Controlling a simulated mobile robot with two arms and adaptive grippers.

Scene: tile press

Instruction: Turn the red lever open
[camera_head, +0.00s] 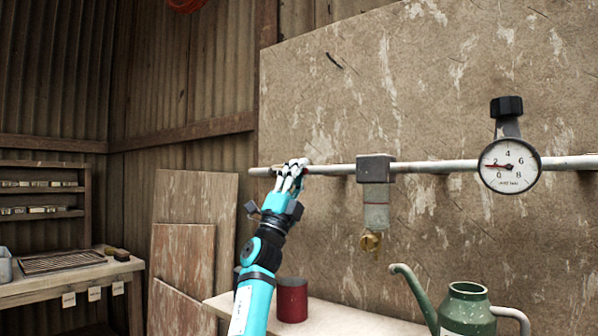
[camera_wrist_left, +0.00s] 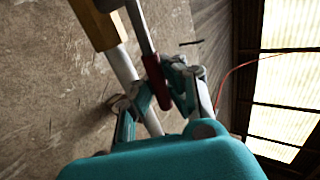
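The red lever (camera_wrist_left: 157,82) shows in the left wrist view as a dark red grip on a grey arm, beside the pale pipe. In the head view my gripper mostly hides it. My left gripper (camera_head: 292,169) is at the left end of the wall pipe (camera_head: 338,169). In the left wrist view its fingers (camera_wrist_left: 155,90) stand on both sides of the red grip, very close to it. I cannot tell whether they press on it. A brass-coloured block (camera_wrist_left: 98,25) sits on the pipe above in that view. My right gripper is not in view.
A grey block (camera_head: 375,168) with a glass cup and a round gauge (camera_head: 510,166) sit on the pipe to the right. Below, a red can (camera_head: 292,300) and a green watering can (camera_head: 466,312) stand near my arm. A workbench (camera_head: 70,278) is at far left.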

